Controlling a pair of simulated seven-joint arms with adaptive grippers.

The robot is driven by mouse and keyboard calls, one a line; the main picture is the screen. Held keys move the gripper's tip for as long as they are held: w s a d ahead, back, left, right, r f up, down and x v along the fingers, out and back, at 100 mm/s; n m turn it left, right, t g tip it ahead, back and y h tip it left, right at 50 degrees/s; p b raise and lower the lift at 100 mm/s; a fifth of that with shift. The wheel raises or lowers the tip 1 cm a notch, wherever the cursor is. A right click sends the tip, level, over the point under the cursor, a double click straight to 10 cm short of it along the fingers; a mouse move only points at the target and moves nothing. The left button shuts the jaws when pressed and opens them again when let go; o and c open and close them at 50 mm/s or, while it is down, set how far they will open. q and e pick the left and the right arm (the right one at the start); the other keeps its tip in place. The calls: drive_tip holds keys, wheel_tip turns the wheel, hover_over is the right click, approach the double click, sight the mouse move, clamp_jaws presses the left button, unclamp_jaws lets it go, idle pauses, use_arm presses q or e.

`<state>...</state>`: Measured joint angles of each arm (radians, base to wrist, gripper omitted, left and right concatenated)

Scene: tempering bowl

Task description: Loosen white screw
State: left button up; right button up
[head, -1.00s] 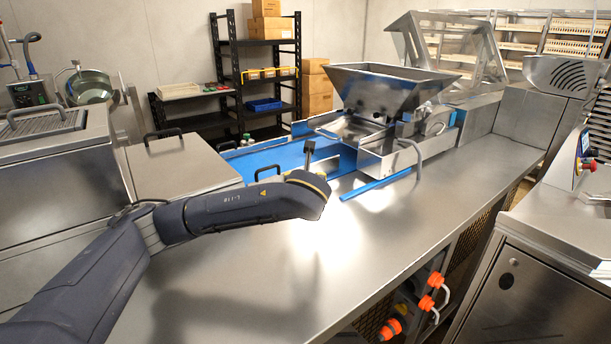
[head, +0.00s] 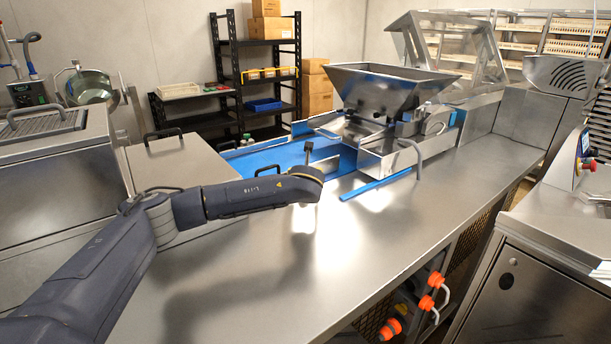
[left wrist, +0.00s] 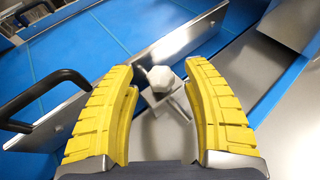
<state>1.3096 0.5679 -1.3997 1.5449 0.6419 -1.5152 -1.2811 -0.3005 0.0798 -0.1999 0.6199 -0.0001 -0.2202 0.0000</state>
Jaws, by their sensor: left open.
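The white screw (left wrist: 161,77) has a faceted head and shows in the left wrist view, standing above a small metal bracket (left wrist: 172,104) beside a metal guide rail. My left gripper (left wrist: 159,65) is open, with one yellow finger on each side of the screw head and a gap to both. In the head view my left arm reaches in from the left to the conveyor's near edge, and its wrist hides most of the gripper. I cannot make out the white screw there. My right gripper is in neither view.
The blue conveyor belt (head: 262,160) lies beyond the wrist. A black handle (left wrist: 42,98) sits left of the fingers. A metal hopper (head: 388,88) stands right of the belt. A blue strip (head: 375,186) lies on the steel table (head: 330,270), whose front is clear.

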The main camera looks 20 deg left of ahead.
use_arm(q)
drive_tip(key=shift+w+f, duration=0.1)
drive_tip(key=shift+w, duration=0.15)
drive_tip(key=shift+c, duration=0.3)
clamp_jaws()
drive_tip(key=shift+a+r, duration=0.1)
drive_tip(key=shift+r, duration=0.1)
